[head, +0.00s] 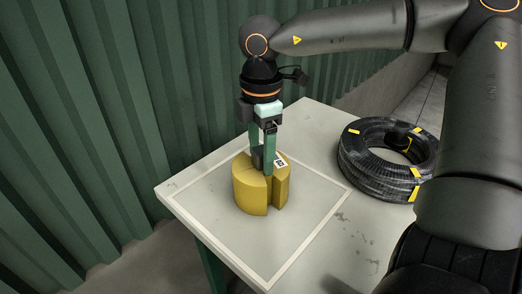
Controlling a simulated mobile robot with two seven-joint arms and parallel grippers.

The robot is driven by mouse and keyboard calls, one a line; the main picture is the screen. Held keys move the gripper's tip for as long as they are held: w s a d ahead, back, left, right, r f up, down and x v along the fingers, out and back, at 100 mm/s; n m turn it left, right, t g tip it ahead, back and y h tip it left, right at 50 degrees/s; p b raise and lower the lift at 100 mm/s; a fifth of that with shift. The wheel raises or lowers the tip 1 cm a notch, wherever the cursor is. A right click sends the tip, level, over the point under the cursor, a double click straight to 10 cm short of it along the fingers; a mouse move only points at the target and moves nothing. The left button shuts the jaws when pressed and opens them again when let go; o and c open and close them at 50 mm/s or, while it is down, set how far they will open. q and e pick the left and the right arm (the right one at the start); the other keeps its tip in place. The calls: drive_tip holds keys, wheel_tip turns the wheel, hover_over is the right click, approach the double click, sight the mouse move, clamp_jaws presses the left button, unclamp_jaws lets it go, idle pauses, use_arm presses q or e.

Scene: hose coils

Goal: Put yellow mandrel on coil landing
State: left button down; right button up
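The yellow mandrel (250,194) is a short upright block with a rounded side and a vertical slot in its front. It appears to stand on the coil landing (217,239), a pale square outlined on the table's left part, within the outline. My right gripper (263,163) points straight down at the mandrel's top, its green fingers close together. The fingertips reach the top of the mandrel and are partly hidden, so I cannot tell whether they grip it. A small black and white marker (280,162) shows beside the fingertips. My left gripper is out of view.
A stack of black hose coils (362,184) with yellow bands lies on the table to the right of the landing. A green corrugated wall (100,120) stands behind and left of the table (318,120). The landing in front of the mandrel is clear.

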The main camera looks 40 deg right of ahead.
drive_tip(key=shift+o, duration=0.3)
drive_tip(key=shift+r, duration=0.1)
drive_tip(key=shift+r+p, duration=0.25)
drive_tip(key=shift+p, duration=0.1)
wheel_tip(320, 180, up, 12)
drive_tip(key=p, duration=0.1)
drive_tip(key=shift+f, duration=0.15)
drive_tip(key=shift+f, duration=0.1)
